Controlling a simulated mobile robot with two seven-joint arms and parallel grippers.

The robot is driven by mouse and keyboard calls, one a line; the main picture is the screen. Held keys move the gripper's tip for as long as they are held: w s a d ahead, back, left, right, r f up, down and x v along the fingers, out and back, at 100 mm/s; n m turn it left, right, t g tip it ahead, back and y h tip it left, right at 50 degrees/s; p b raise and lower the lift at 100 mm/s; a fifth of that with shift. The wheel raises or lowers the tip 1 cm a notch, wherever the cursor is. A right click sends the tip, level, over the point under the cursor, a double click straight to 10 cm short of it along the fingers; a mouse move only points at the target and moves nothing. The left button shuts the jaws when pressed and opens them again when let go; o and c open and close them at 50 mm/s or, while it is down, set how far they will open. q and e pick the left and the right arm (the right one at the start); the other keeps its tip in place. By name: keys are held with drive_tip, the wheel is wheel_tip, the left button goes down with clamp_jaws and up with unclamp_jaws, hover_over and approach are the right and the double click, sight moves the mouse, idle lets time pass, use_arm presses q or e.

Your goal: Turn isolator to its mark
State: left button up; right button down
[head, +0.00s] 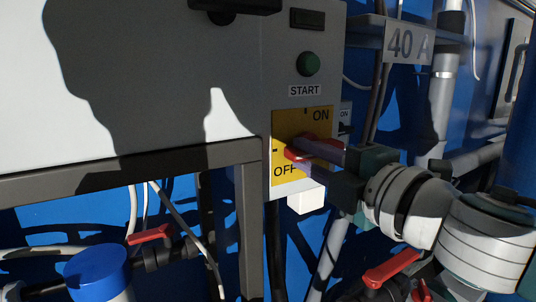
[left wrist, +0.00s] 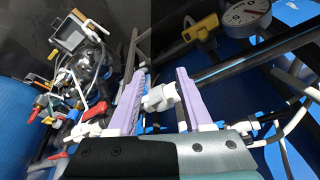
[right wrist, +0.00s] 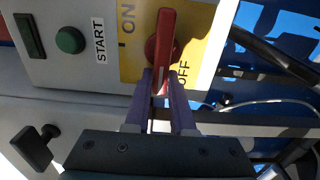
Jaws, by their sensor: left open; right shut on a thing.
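The isolator is a red handle (right wrist: 168,32) on a yellow plate (head: 285,121) marked ON and OFF, on a grey cabinet. In the right wrist view the handle lies between the two words, across the line joining them. My right gripper (right wrist: 161,73) is shut on the handle's near end, with a purple finger on each side. In the head view my right gripper (head: 297,153) reaches the plate from the right and hides part of the handle. My left gripper (left wrist: 160,73) is open in the left wrist view, with a white pipe fitting (left wrist: 161,97) showing between its fingers.
A green START button (head: 308,64) sits above the plate. A 40 A sign (head: 409,44) and pipes stand to the right. Red-handled valves (head: 150,235) and a blue-capped vessel (head: 97,271) are lower down. A round gauge (left wrist: 244,14) shows in the left wrist view.

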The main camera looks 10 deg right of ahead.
drive_tip(key=c, duration=0.8)
unclamp_jaws()
drive_tip(key=shift+o, duration=0.2)
drive_tip(key=shift+s, duration=0.1)
drive_tip(key=b+v, duration=0.1)
drive_tip(key=v, duration=0.8)
drive_tip(key=shift+s, duration=0.35)
drive_tip(key=shift+d+r, duration=0.1)
drive_tip(key=shift+d, duration=0.05)
